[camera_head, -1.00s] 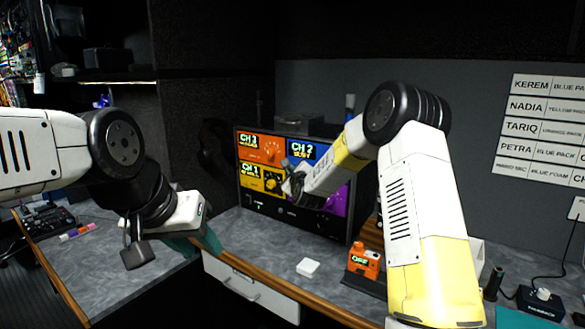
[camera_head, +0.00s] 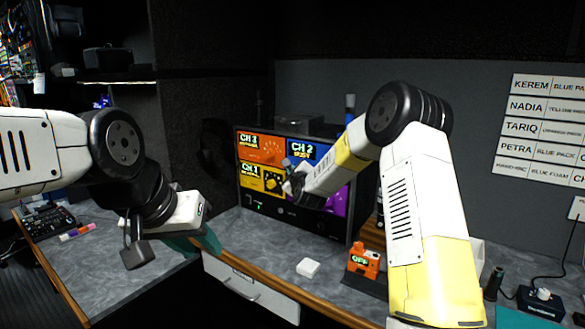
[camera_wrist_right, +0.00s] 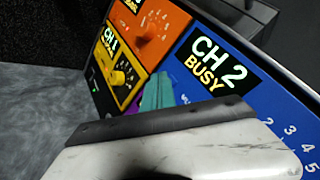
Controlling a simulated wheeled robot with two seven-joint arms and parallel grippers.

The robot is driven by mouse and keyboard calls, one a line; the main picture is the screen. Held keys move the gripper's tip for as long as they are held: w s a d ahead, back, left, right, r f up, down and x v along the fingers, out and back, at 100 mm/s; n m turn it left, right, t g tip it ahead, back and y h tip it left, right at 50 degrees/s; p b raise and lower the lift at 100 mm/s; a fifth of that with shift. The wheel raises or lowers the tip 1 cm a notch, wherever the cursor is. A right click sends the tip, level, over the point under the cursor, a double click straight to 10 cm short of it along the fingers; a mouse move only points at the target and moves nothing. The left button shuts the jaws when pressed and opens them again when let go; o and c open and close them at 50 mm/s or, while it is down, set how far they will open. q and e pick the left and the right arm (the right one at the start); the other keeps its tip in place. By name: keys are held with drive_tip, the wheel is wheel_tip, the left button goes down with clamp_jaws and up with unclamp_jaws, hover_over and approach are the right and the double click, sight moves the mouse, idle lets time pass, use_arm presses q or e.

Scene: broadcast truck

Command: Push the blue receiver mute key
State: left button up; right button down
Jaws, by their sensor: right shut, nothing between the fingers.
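The blue receiver (camera_head: 308,150) is the upper right panel of a rack on the desk. It also shows in the right wrist view (camera_wrist_right: 262,95), with a lit "CH 2 BUSY" display. Its mute key cannot be made out; my right gripper covers part of the panel. My right gripper (camera_wrist_right: 157,92) is shut and empty, its teal fingers pointing at the rack front. Contact with the panel cannot be told. In the head view its fingertips are hidden behind the wrist. My left gripper (camera_head: 198,243) hangs over the desk's front edge; its fingers are partly hidden.
Orange (camera_head: 262,147), yellow (camera_head: 250,184) and purple (camera_head: 337,203) panels adjoin the blue one. An orange box reading "OFF" (camera_head: 364,260) and a small white block (camera_head: 308,267) stand on the desk before the rack. Several markers (camera_head: 77,232) lie at left.

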drive_tip(key=shift+s+a, duration=0.2)
drive_tip(key=shift+s, duration=0.05)
drive_tip(key=s+a, duration=0.3)
drive_tip(key=s, duration=0.2)
drive_tip(key=shift+a, duration=0.25)
idle(2.0)
